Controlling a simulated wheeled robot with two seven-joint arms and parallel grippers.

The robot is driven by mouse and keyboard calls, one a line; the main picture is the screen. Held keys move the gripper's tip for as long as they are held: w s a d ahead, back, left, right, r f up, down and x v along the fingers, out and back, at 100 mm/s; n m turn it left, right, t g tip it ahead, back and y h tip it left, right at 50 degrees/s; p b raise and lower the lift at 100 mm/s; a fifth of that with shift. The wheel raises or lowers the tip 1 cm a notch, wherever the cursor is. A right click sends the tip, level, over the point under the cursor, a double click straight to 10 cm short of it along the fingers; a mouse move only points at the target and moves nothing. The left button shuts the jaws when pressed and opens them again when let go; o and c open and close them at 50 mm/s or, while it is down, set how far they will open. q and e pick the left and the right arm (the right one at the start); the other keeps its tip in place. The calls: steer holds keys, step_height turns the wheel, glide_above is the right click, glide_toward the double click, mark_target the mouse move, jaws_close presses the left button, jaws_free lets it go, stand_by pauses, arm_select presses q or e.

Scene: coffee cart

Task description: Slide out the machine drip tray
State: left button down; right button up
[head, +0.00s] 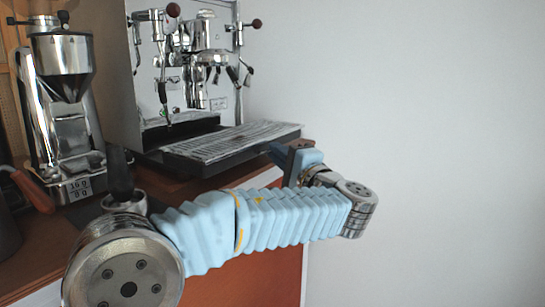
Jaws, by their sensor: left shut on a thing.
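The drip tray (232,140) is a dark, flat tray with a slotted metal grate on top. It lies level at the base of the chrome espresso machine (150,88) and juts out from it toward the right. My left gripper (282,154) is at the tray's near right side, shut on its edge. My blue-sleeved left forearm crosses in front of the counter, and the wrist bends back toward the tray. The fingertips are small and partly hidden, so the exact grip is unclear. My right gripper is out of view.
A chrome coffee grinder (62,100) stands left of the machine. A tamper-like dark handle (119,172) stands near my arm, and a wooden handle (33,190) is at the far left. The space right of the brown counter (190,187) is clear.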

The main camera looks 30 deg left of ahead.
arm_select(q)
steer(key=shift+d, duration=0.4)
steer(key=c, duration=1.5)
jaws_free()
steer(key=shift+c, duration=0.2)
steer(key=b+v, duration=0.1)
steer(key=v, duration=1.3)
steer(key=shift+a, duration=0.1)
